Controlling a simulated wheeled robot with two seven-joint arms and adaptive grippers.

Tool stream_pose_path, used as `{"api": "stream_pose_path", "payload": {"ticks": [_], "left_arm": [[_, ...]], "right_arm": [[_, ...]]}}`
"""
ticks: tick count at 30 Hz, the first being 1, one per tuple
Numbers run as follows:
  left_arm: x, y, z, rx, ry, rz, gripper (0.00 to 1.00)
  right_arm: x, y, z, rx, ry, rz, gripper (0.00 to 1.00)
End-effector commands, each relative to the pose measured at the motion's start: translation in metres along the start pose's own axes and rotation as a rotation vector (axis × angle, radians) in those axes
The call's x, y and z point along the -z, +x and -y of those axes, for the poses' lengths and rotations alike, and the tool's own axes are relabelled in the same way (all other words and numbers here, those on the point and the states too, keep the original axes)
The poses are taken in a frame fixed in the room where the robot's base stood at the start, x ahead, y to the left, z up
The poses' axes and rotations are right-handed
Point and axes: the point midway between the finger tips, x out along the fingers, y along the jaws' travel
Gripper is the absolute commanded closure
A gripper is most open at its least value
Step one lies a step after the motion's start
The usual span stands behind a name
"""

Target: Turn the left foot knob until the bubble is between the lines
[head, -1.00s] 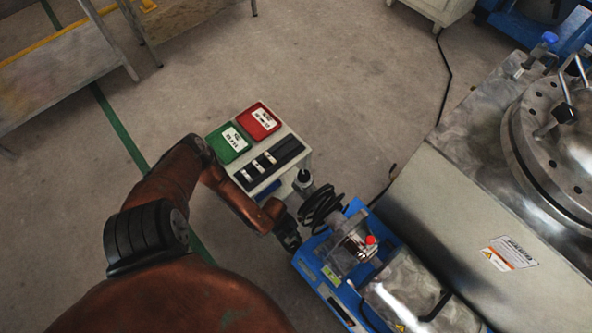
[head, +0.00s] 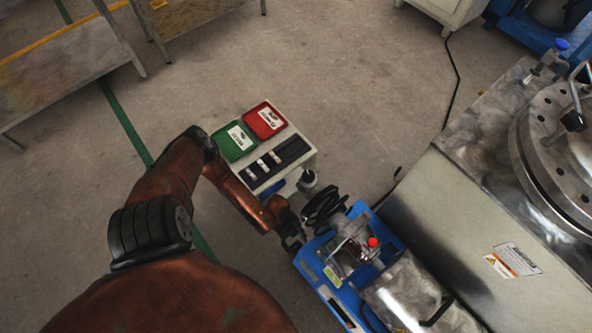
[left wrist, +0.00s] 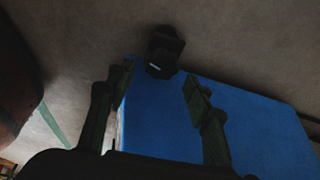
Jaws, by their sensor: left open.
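My left gripper (head: 293,241) is beside the near-left corner of the blue machine base (head: 313,268) in the head view. In the left wrist view the gripper (left wrist: 160,74) is open, its two dark fingers spread over the blue base (left wrist: 165,115). A black knob-like part with a small white mark (left wrist: 165,47) sticks out at the base's edge, beyond and between the fingertips. The fingers do not appear closed on it. In the head view the arm and gripper hide this corner. I cannot make out the bubble or its lines. My right gripper is not in view.
A small stand with a green tray (head: 233,142), a red tray (head: 264,120) and a black slotted holder (head: 285,152) is just beyond the gripper. A large metal tank (head: 480,215) stands right. Open floor lies beyond the stand.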

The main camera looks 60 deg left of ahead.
Motion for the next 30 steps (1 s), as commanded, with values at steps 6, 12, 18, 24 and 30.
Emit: {"api": "stream_pose_path", "payload": {"ticks": [6, 12, 18, 24, 30], "left_arm": [[0.016, -0.041, 0.000, 0.000, 0.001, 0.000, 0.53], [0.027, -0.066, 0.000, 0.000, 0.001, 0.000, 0.53], [0.030, -0.074, 0.000, 0.000, 0.001, 0.000, 0.53], [0.030, -0.074, 0.000, 0.000, 0.000, 0.000, 0.53], [0.030, -0.074, 0.000, 0.000, 0.000, 0.000, 0.53]], "right_arm": [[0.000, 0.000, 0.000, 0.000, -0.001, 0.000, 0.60], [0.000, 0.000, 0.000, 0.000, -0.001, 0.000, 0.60], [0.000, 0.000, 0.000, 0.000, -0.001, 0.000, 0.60], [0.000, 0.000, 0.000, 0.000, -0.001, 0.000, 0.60], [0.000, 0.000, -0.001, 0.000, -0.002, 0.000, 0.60]]}}
